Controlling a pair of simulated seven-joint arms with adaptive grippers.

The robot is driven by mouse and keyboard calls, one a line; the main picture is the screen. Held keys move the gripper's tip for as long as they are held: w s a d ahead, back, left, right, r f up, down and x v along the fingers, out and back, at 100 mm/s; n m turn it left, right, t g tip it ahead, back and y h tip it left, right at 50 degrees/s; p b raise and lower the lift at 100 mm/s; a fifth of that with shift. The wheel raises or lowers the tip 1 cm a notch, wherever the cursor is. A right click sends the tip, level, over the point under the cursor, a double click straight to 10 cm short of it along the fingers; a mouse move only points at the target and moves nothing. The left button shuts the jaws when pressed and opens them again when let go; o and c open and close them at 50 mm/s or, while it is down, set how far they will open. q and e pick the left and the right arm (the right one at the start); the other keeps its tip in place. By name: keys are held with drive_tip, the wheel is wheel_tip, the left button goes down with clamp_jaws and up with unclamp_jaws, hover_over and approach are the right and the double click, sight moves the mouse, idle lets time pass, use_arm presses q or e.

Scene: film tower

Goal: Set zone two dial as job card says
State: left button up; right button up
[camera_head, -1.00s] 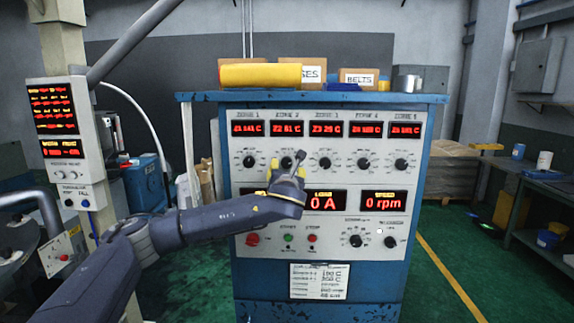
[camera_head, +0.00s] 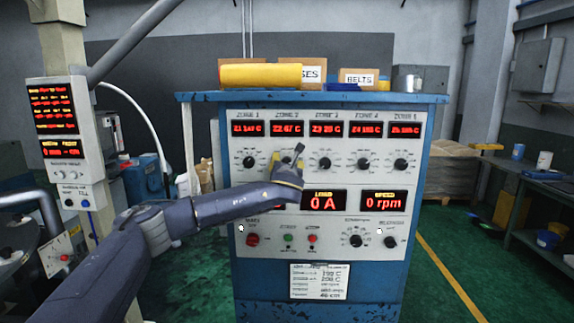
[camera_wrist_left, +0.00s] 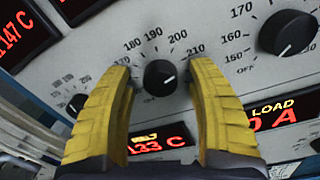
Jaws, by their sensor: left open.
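The control cabinet (camera_head: 240,185) has a row of dials under red zone displays. The zone two dial is a black round knob (camera_wrist_left: 160,77) with a pale pointer mark and a scale of about 170 to 210 around it. Its pointer looks turned towards the right in the left wrist view. My left gripper (camera_head: 288,162) is open at this dial and hides it in the head view. Its two yellow fingers (camera_wrist_left: 160,68) stand on either side of the knob with visible gaps. The job card (camera_head: 320,281) is on the lower cabinet front; its small print is hard to read. My right gripper is not seen.
The zone one dial (camera_head: 249,163) and zone three dial (camera_head: 324,164) sit close on either side. A LOAD display (camera_head: 323,202) and start and stop buttons (camera_head: 312,239) are below. A yellow roll (camera_head: 260,75) and boxes rest on top of the cabinet.

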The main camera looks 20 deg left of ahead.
use_arm(q)
drive_tip(key=shift+c, duration=0.5)
clamp_jaws()
drive_tip(key=shift+n, duration=0.3)
drive_tip(key=n, duration=1)
drive_tip(key=shift+a+n, duration=0.15)
drive_tip(key=shift+n, duration=0.25)
drive_tip(key=shift+r+n, duration=0.1)
drive_tip(key=shift+n, duration=0.2)
